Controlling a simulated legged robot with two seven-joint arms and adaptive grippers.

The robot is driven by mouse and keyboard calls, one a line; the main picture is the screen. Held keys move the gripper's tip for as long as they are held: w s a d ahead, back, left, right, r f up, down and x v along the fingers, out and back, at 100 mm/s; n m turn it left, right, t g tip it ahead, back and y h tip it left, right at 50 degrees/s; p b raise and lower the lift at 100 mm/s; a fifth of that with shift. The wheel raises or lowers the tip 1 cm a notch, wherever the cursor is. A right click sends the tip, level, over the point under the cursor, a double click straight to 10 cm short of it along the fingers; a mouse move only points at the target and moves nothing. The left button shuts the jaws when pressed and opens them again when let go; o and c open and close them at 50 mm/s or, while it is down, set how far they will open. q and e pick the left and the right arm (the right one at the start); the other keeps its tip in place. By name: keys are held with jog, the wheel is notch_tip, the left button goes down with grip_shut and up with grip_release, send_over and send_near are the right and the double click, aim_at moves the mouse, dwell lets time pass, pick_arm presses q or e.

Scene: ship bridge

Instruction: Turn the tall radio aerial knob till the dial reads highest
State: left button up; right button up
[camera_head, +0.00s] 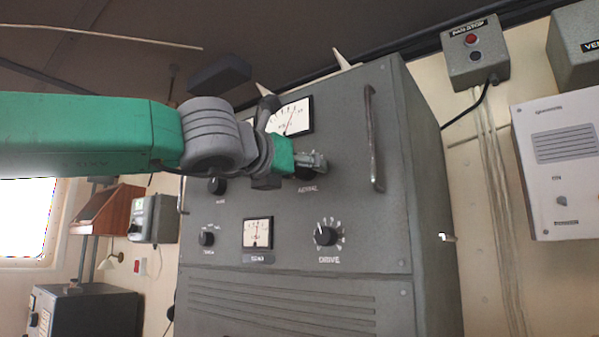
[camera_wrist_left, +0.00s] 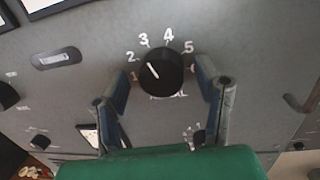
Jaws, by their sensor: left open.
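The black aerial knob (camera_wrist_left: 161,72) sits on the grey radio cabinet, with numbers around it. In the left wrist view its white pointer line aims up and left, between 2 and 3. My left gripper (camera_wrist_left: 164,78) is open, with one finger on each side of the knob and visible gaps to it. In the head view the left gripper (camera_head: 314,162) is at the panel and covers much of the knob (camera_head: 306,173). The upper dial (camera_head: 296,120) is partly hidden by my wrist; its needle leans slightly right of upright. My right gripper is not in view.
The tall radio cabinet (camera_head: 345,235) has a drive knob (camera_head: 325,235) and a small meter (camera_head: 257,232) below. A vertical handle (camera_head: 373,140) stands out right of the aerial knob. An alarm box (camera_head: 475,55) and a speaker panel (camera_head: 560,170) are on the right wall.

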pick_arm(q)
jog(key=r+v, duration=0.1)
jog(key=v, duration=1.1)
jog(key=shift+f, duration=0.5)
